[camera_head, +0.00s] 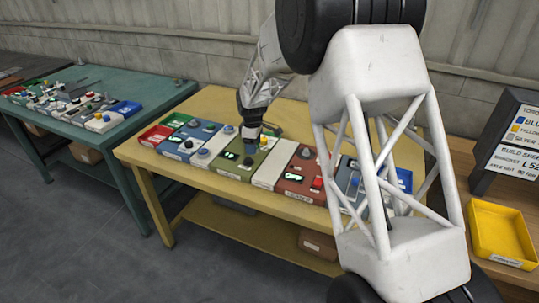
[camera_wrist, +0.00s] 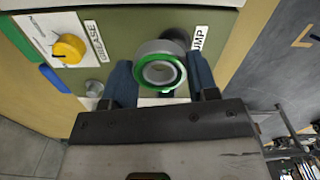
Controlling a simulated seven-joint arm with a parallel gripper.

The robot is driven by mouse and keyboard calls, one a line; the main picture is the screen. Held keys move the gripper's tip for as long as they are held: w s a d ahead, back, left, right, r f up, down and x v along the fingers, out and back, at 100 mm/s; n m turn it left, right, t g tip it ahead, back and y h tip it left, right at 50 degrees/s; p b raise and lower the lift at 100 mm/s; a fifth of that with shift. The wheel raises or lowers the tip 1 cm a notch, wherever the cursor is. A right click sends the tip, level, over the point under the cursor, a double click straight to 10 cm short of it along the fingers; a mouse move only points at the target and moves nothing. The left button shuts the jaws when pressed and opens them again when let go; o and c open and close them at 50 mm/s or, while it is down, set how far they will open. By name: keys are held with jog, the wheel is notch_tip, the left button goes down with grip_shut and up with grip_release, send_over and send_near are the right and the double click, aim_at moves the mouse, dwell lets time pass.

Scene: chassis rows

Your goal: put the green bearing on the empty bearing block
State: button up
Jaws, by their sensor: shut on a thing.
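The green bearing (camera_wrist: 140,81), a grey ring with a green rim, is between the two blue fingers of my gripper (camera_wrist: 161,84) in the wrist view. The gripper is shut on it, with the ring's round opening facing the camera. In the head view my gripper (camera_head: 250,146) is over the olive panel (camera_head: 232,167) on the yellow bench; the bearing cannot be made out there. In the wrist view the olive panel (camera_wrist: 116,22) lies behind the bearing, with labels reading GREASE and PUMP. I cannot pick out the empty bearing block for certain in either view.
A yellow knob (camera_wrist: 69,48), a small grey knob (camera_wrist: 93,88) and a dark round part (camera_wrist: 177,37) are near the bearing. Panels line the yellow bench (camera_head: 150,160). A teal bench (camera_head: 150,103) stands left; a yellow bin (camera_head: 500,232) sits right.

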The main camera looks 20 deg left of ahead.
jog(key=s+d, duration=0.2)
jog(key=d, duration=0.3)
jog(key=s+d, duration=0.3)
jog(key=d, duration=0.2)
jog(key=s+d, duration=0.2)
jog(key=d, duration=0.3)
jog(key=shift+s+d, duration=0.35)
jog(key=shift+s, duration=0.05)
jog(key=shift+s+d, duration=0.35)
jog(key=shift+d, duration=0.25)
send_over(278, 159)
jog(key=shift+a+f, duration=0.1)
jog(key=shift+f, duration=0.7)
jog(key=shift+f, duration=1.75)
jog(key=shift+f, duration=0.15)
jog(key=o, duration=1)
jog(key=shift+o, duration=0.2)
